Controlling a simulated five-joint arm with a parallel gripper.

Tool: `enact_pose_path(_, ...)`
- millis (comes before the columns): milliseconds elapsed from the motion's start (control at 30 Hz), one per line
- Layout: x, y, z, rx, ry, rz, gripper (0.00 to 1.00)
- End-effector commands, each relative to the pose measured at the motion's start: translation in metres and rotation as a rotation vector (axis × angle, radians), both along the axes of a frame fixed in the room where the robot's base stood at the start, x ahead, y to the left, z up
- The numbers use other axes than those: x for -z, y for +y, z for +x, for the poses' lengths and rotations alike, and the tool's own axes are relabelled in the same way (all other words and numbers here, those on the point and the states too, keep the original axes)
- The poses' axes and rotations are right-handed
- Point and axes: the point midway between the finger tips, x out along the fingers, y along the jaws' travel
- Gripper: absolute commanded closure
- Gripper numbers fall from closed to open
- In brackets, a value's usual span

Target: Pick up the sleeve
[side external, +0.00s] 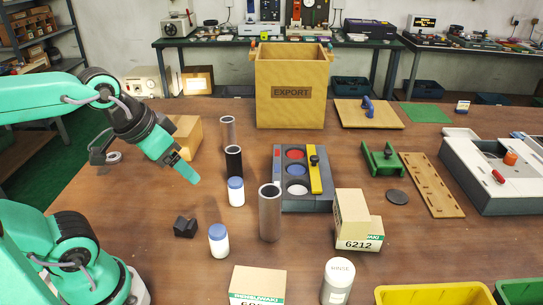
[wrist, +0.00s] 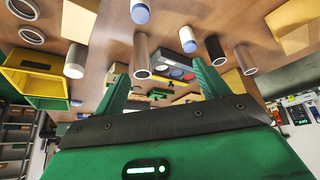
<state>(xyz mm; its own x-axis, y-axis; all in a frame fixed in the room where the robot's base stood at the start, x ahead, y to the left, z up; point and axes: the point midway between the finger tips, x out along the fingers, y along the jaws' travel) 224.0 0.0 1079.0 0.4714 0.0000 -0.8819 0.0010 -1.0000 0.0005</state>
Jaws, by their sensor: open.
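Three upright hollow tubes stand on the wooden table, and I cannot tell which is the sleeve. A wide grey metal tube (side external: 269,215) is nearest the front, a black tube (side external: 234,162) is farther back, and a slimmer grey tube (side external: 228,132) is behind it. The wrist view shows the wide grey tube (wrist: 142,57), the black tube (wrist: 214,50) and the slim grey tube (wrist: 245,60). My gripper (side external: 193,178) is open and empty above the table, left of the tubes in the side view. Its fingers (wrist: 163,80) are spread in the wrist view.
White bottles with blue caps (side external: 236,193) (side external: 219,242) stand close to the tubes. A dark tray with coloured discs (side external: 282,203) is just right. Cartons (side external: 351,222) and a white canister (side external: 338,283) stand at the front right.

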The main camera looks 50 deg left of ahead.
Motion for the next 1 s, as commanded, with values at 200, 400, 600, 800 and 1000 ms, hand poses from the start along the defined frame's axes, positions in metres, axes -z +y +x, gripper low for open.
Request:
enact_pose_path(200, -0.001, -0.002, 0.008, -0.013, 0.025, -0.012, 0.26)
enact_pose_path(400, 0.0, -0.007, 0.029, -0.05, 0.084, -0.037, 0.26)
enact_pose_path(600, 0.004, -0.016, 0.057, -0.103, 0.158, -0.066, 0.26)
enact_pose_path(800, 0.014, -0.026, 0.086, -0.159, 0.233, -0.085, 0.26)
enact_pose_path(1000, 0.031, -0.037, 0.114, -0.217, 0.308, -0.097, 0.26)
